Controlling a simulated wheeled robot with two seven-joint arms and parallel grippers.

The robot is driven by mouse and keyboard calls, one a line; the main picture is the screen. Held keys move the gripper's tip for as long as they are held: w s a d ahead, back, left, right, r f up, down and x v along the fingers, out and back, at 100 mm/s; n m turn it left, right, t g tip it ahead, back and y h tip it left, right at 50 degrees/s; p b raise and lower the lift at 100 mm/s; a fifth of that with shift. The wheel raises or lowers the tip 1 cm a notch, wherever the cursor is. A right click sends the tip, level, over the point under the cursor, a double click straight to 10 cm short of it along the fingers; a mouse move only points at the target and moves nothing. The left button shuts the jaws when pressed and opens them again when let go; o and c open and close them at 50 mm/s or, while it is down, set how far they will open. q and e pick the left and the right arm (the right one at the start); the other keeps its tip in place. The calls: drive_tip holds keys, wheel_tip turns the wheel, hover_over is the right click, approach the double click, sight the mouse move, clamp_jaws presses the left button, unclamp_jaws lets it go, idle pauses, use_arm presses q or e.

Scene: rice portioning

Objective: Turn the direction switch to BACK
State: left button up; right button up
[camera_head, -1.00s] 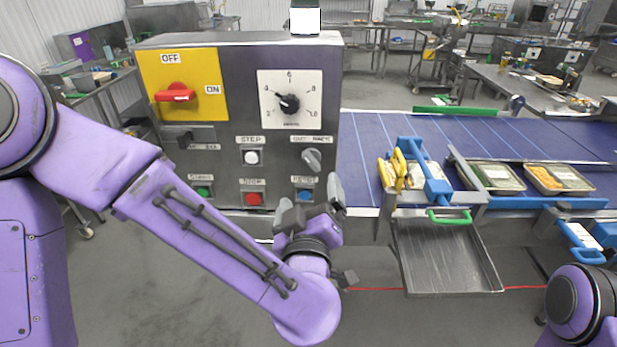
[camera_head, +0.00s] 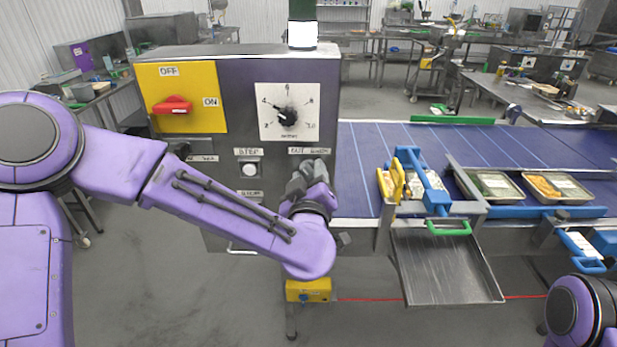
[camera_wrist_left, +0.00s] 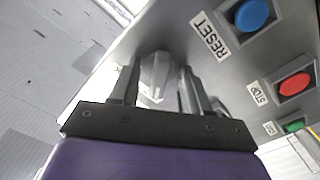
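The direction switch is a grey knob with a pale arrow (camera_wrist_left: 155,75) in the left wrist view. Its label plate (camera_head: 309,150) shows on the control box (camera_head: 225,95) in the head view, where my left gripper (camera_head: 309,177) covers the knob. In the left wrist view my left gripper (camera_wrist_left: 160,92) has one finger on each side of the knob. The fingers are apart, with a visible gap on the right side; contact on the left side is unclear. My right gripper is out of view.
A red OFF/ON switch (camera_head: 172,106), a dial (camera_head: 288,117) and a white STEP button (camera_head: 250,169) are on the same panel. The blue RESET button (camera_wrist_left: 252,14) and red STOP button (camera_wrist_left: 294,85) are close to the gripper. A conveyor (camera_head: 365,150) lies to the right.

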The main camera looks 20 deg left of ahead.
use_arm(q)
drive_tip(key=c, duration=0.7)
drive_tip(key=shift+r+m+p, duration=0.15)
drive_tip(key=shift+m+p, duration=0.45)
drive_tip(key=shift+p, duration=0.2)
drive_tip(key=shift+m+p, duration=0.7)
drive_tip(key=shift+m, duration=0.1)
drive_tip(key=shift+f, duration=0.2)
drive_tip(key=shift+m, duration=0.3)
